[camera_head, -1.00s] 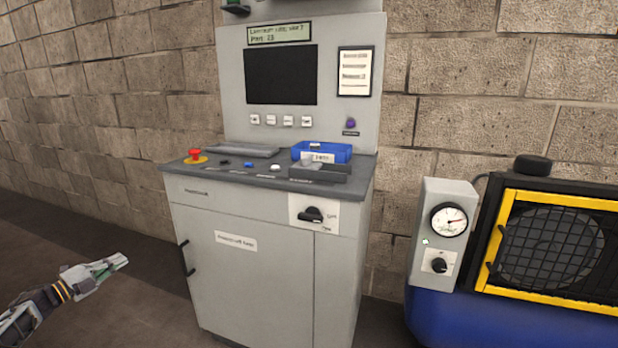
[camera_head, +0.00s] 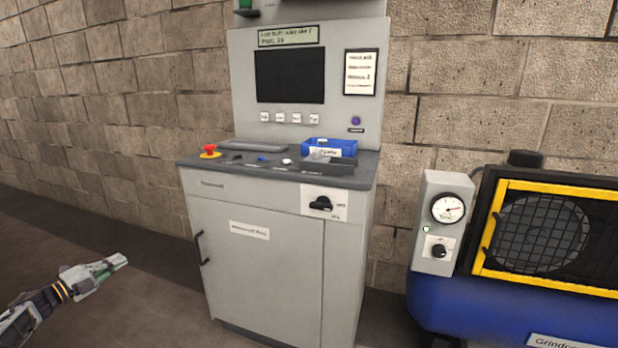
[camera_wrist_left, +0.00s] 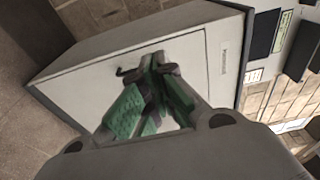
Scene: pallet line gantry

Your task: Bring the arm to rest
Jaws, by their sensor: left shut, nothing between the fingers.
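My left gripper (camera_head: 118,262) reaches in from the lower left in the head view. It is shut and empty, held in free air over the floor, left of the grey control cabinet (camera_head: 262,270) and apart from it. In the left wrist view its green-padded fingers (camera_wrist_left: 155,70) come together, with the cabinet's door (camera_wrist_left: 85,90) behind them. My right gripper is not in view.
On the cabinet top are a red stop button (camera_head: 209,149) and a blue bin (camera_head: 345,148). A rotary switch (camera_head: 320,203) is on its front. A blue compressor (camera_head: 450,310) with a gauge box (camera_head: 436,190) stands right. Floor on the left is clear.

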